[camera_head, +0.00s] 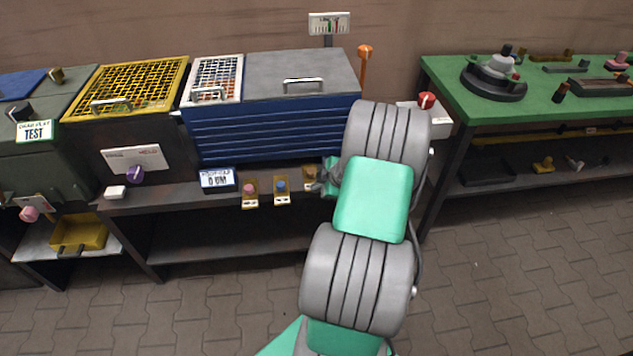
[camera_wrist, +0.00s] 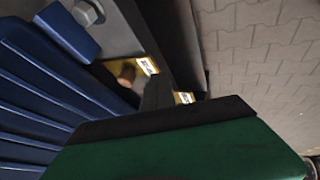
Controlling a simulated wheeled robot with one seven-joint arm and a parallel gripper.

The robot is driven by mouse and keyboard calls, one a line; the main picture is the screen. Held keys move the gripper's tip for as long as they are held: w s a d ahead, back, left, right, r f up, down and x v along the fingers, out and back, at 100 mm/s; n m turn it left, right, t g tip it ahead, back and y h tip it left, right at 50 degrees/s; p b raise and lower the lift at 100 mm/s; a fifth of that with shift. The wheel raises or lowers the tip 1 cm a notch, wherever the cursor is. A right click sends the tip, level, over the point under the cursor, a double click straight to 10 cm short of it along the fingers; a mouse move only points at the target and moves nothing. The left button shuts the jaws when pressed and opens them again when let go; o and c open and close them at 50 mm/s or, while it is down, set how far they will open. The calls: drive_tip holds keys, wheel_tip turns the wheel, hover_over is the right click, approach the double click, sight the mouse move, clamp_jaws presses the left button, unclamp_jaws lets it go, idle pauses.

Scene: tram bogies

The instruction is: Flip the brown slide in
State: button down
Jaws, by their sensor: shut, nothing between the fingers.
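The brown slide (camera_head: 310,172) is a small brown knob on a yellow plate, at the right end of a row of small slides on the front ledge below the blue-fronted machine. In the wrist view, the brown knob (camera_wrist: 126,73) shows beside the dark fingertip. My gripper (camera_head: 316,186) is shut and empty, close at the right of the brown slide in the head view. In the wrist view my gripper (camera_wrist: 157,92) overlaps part of the yellow plate. I cannot tell whether the finger touches the knob. A white label shows on each side of the finger.
A slide with a blue knob (camera_head: 281,185) and one with a pink knob (camera_head: 249,189) stand to the left, then a small display (camera_head: 217,179). The blue ribbed front (camera_head: 275,130) rises behind the ledge. A green table (camera_head: 540,100) stands at the right. Paved floor lies in front.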

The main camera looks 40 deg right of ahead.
drive_tip(key=v, duration=0.9)
drive_tip(key=shift+d+r, duration=0.25)
drive_tip(key=shift+s, duration=0.1)
